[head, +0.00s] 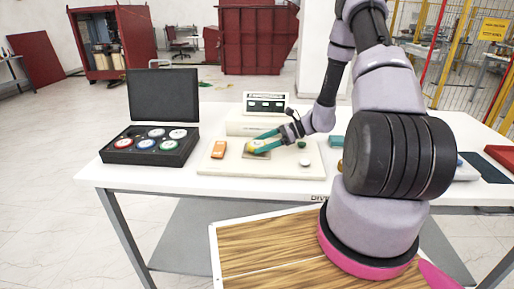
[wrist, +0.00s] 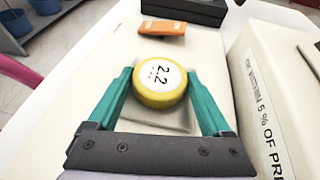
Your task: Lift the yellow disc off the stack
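The yellow disc (wrist: 160,80) has a white top face marked "2.2". In the wrist view it sits between the two teal fingertips of my gripper (wrist: 160,76), which appear to touch it on both sides. In the head view the yellow disc (head: 256,146) shows at the tips of my gripper (head: 262,141), over a grey-brown square pad (wrist: 160,121) on the pale board. Whatever lies directly under the disc is hidden, so I cannot tell if it is clear of the stack.
An orange block (head: 218,149) lies left of the disc. An open black case (head: 150,145) with several coloured discs stands further left. A display unit (head: 265,102) on a pale box is behind. A white round piece (head: 305,162) is at the right of the board (head: 240,168).

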